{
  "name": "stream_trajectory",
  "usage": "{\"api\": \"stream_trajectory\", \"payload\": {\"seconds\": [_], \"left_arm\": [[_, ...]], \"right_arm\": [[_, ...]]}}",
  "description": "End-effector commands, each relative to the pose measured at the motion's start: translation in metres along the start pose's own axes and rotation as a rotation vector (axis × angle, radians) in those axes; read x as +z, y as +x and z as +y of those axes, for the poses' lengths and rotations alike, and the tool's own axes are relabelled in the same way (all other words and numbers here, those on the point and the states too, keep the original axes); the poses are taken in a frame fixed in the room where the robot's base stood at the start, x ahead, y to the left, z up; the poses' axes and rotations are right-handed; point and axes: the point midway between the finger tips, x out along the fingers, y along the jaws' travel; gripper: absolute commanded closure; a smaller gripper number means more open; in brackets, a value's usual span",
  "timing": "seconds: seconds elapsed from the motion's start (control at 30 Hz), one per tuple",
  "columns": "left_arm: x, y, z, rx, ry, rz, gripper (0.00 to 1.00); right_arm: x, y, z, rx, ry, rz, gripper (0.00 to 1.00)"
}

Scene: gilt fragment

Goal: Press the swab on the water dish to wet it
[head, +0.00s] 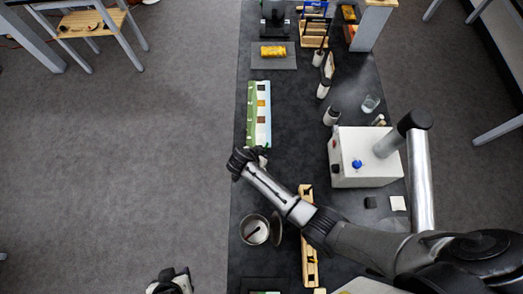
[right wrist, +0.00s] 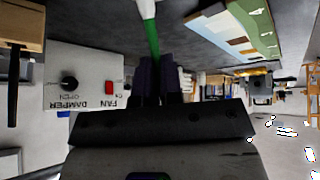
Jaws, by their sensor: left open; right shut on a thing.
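My right gripper (head: 248,160) is above the black bench, just below the near end of the green and cream panel in the head view. In the right wrist view the jaws (right wrist: 159,62) are shut on the swab's green stick (right wrist: 150,34). The stick leads away to a paler part at the top edge; I cannot make out its tip. A small pale patch shows beside the right gripper in the head view, too small to identify. I cannot pick out the water dish for certain. My left gripper (head: 170,282) is open and empty over the floor, left of the bench.
The painted panel (head: 259,115) lies along the bench's left edge. A metal pot (head: 254,230) and a wooden rack (head: 308,255) are near my right arm. A white fan box (head: 345,150), a clear glass (head: 370,103) and several bottles stand right. A gold piece (head: 272,51) lies farther back.

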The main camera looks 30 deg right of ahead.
Motion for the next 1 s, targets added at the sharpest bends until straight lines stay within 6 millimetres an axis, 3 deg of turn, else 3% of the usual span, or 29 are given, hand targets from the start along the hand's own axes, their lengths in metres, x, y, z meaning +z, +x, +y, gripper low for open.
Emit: {"api": "stream_trajectory", "payload": {"seconds": [0.8,1.0], "left_arm": [[-0.019,-0.058,0.001,0.01,-0.012,0.002,0.57],[-0.02,-0.061,-0.001,0.005,-0.007,0.001,0.57]], "right_arm": [[-0.035,-0.053,0.007,0.0,0.0,0.0,1.0],[-0.037,-0.056,0.007,0.0,0.0,0.0,1.0]]}}
